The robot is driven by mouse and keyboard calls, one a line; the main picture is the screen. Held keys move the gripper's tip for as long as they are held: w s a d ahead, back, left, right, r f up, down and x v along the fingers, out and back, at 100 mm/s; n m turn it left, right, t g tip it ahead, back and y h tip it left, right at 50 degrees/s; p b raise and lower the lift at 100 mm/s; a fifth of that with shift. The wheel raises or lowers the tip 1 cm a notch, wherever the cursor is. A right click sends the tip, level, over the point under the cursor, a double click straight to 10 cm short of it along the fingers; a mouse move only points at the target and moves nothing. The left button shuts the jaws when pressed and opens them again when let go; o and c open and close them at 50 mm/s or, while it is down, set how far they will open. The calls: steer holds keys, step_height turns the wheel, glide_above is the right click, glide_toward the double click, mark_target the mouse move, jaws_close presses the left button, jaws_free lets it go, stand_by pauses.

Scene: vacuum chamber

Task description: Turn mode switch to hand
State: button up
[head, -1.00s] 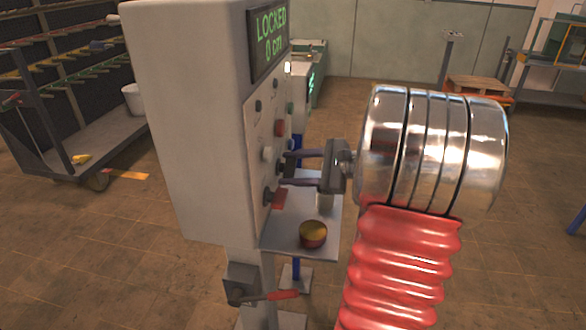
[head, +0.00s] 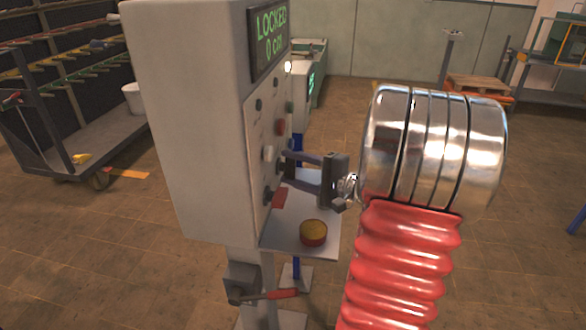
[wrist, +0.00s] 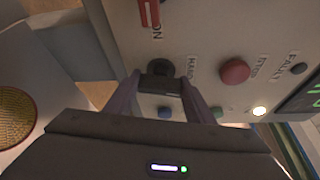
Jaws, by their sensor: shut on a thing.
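The mode switch, a dark knob beside the word HAND, shows in the wrist view (wrist: 160,70) on the pale panel. My gripper (wrist: 161,84) has one finger on each side of it and is shut on it. In the head view my gripper (head: 283,172) reaches the panel front from the right, and its fingers largely hide the knob there. I cannot read which position the knob points to. The control cabinet (head: 190,130) carries a green display (head: 269,38) reading LOCKED 0 cm.
A red-handled lever (head: 280,294) juts out lower down.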

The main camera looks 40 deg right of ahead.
steer(key=shift+a+f+n+t, duration=0.2)
steer(key=shift+n+t, duration=0.3)
steer(key=shift+n, duration=0.6)
steer(key=shift+f, duration=0.1)
steer(key=o, duration=1.1)
steer(key=shift+d, duration=0.1)
steer(key=shift+c, duration=0.2)
steer(key=v, duration=1.3)
steer(key=shift+s, duration=0.35)
steer(key=shift+s+d, duration=0.1)
steer(key=shift+d, duration=0.1)
